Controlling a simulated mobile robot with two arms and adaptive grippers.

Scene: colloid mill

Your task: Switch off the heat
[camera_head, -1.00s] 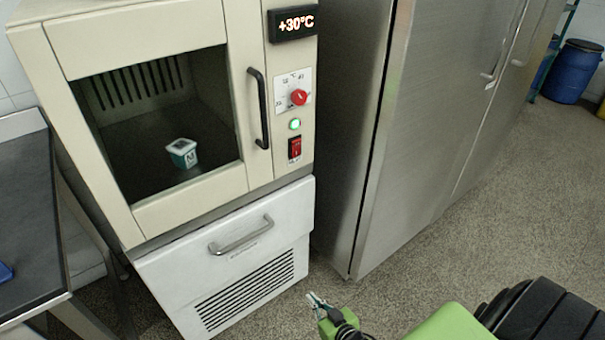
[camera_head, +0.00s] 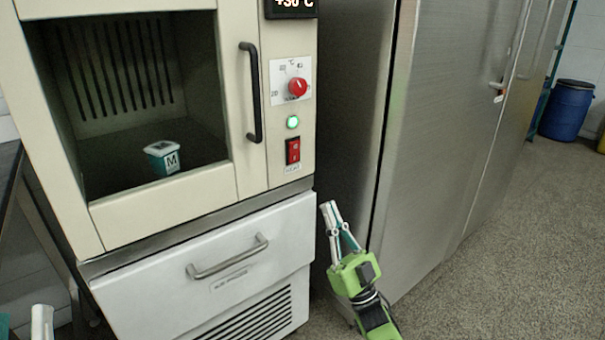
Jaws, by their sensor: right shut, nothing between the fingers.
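The heating cabinet (camera_head: 210,195) stands at the left, cream coloured with a windowed door. Its panel has a display (camera_head: 290,5) cut by the top edge, a red temperature knob (camera_head: 297,87), a lit green lamp (camera_head: 292,122) and a red rocker switch (camera_head: 292,150). My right gripper (camera_head: 328,210) is shut and empty, pointing up, right of the drawer and below the switch, apart from the panel. A pale tip at the lower left, likely my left gripper (camera_head: 42,322), shows only in part.
A small teal and white container marked M (camera_head: 163,158) sits inside the cabinet. A black door handle (camera_head: 251,92) is left of the panel. A white drawer (camera_head: 215,270) is below. A steel cabinet (camera_head: 440,130) stands right. A blue barrel (camera_head: 567,110) is far right.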

